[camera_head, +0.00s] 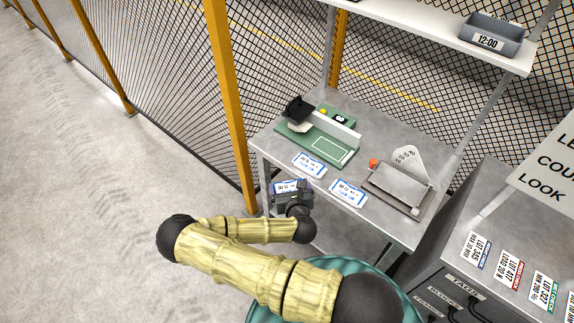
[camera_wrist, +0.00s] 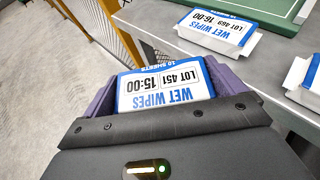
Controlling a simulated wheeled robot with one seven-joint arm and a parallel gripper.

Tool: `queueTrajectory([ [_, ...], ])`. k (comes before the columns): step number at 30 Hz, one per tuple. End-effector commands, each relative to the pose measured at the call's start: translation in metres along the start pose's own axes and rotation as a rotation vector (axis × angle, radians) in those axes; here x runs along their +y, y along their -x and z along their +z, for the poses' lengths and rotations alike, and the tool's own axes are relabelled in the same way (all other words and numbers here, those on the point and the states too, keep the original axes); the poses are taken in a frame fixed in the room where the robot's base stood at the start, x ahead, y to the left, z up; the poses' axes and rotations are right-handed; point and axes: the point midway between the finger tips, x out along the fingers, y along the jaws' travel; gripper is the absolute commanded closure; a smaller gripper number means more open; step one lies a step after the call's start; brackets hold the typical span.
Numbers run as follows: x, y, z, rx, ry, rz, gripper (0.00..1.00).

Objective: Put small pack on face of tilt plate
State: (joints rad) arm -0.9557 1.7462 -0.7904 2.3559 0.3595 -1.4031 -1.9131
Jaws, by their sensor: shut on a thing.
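My gripper (camera_head: 291,197) is shut on a small white and blue wet wipes pack (camera_head: 288,186), in front of the table's front edge. In the wrist view the pack (camera_wrist: 165,85) lies between the purple fingers of my gripper (camera_wrist: 168,92); its label reads LOT 451 and 15:00. The tilt plate (camera_head: 400,186) is a grey plate on a base at the table's right side, with a white angle scale and an orange knob beside it. Its face looks bare. It is to the right of my gripper, apart from it, and not in the wrist view.
Two more wipes packs, one left (camera_head: 309,165) and one right (camera_head: 347,194), lie near the table's front edge. A green fixture (camera_head: 297,141) with a black device stands behind them. A shelf (camera_head: 440,32) with a grey bin (camera_head: 491,37) hangs above. A cabinet with lot cards (camera_head: 508,266) is at right.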

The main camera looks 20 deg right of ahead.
Motion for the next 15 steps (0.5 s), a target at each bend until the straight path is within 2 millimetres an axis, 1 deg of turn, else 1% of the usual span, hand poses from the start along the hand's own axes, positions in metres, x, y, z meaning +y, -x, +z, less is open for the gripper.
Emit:
queueTrajectory([
  [1,-0.003,-0.002,-0.018,0.001,0.007,0.016,0.28],
  [3,-0.001,-0.004,-0.032,-0.001,0.015,0.041,0.28],
  [10,0.004,-0.016,-0.071,-0.003,0.027,0.072,0.28],
  [12,0.004,-0.019,-0.080,-0.003,0.027,0.074,0.28],
  [15,0.004,-0.023,-0.089,-0.003,0.027,0.074,0.28],
])
